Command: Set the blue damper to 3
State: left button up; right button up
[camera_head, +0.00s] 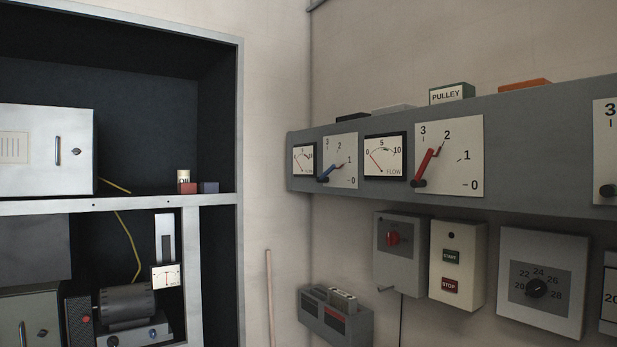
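The blue damper (331,172) is a blue lever on a white dial plate (345,177) marked 0 to 3. The plate is mounted near the left end of a long grey wall panel (480,118). The lever slants up and right from its pivot at the plate's lower left, pointing roughly at the 1. The 3 is at the top left of the plate. A small FLOW gauge (303,160) with a red needle sits just left of this plate. Neither of my grippers is in view.
A red lever (427,166) on a larger dial right of the blue one points near 2. A second FLOW gauge (385,158) sits between them. Control boxes (398,262) hang below the panel. An open rack (240,130) stands at left.

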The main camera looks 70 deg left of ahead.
aim_at(326, 174)
jog(key=k+u, duration=0.1)
jog(key=u, duration=0.65)
jog(key=k+j+u, duration=0.1)
jog(key=u, duration=0.3)
jog(key=i+j+u, duration=0.6)
jog(key=i+u, duration=0.35)
jog(key=i, duration=0.15)
jog(key=i+j, duration=0.1)
jog(key=i, duration=0.3)
